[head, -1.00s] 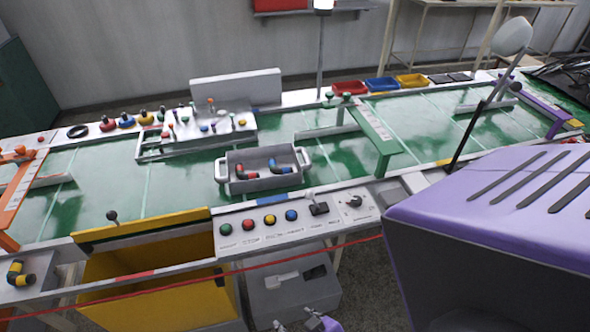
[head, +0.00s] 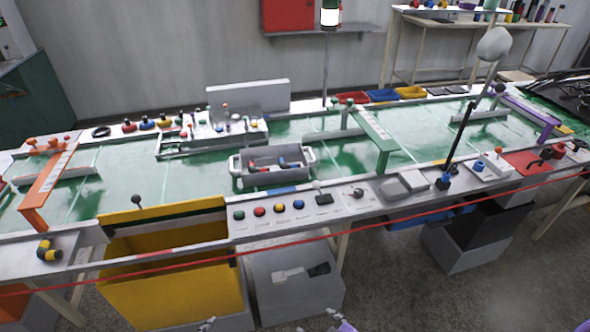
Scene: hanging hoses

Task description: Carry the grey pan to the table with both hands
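The grey pan (head: 277,179) sits on the green-topped table (head: 340,165), behind the row of coloured buttons. It has a light handle at each end. Two elbow-shaped hose pieces (head: 262,165) with dark, red and blue parts lie in it. Only small tips of my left gripper (head: 207,325) and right gripper (head: 344,326) show at the bottom edge. Both are well below and in front of the pan, apart from it. Most of both grippers is cut off by the frame, so their opening is hidden.
A red line (head: 300,234) runs across the table's front. An open yellow bin (head: 165,280) stands at front left, a grey box (head: 295,285) beside it. Orange (head: 47,188), green (head: 372,135) and purple (head: 530,117) gates span the table. Green surface right of the pan is clear.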

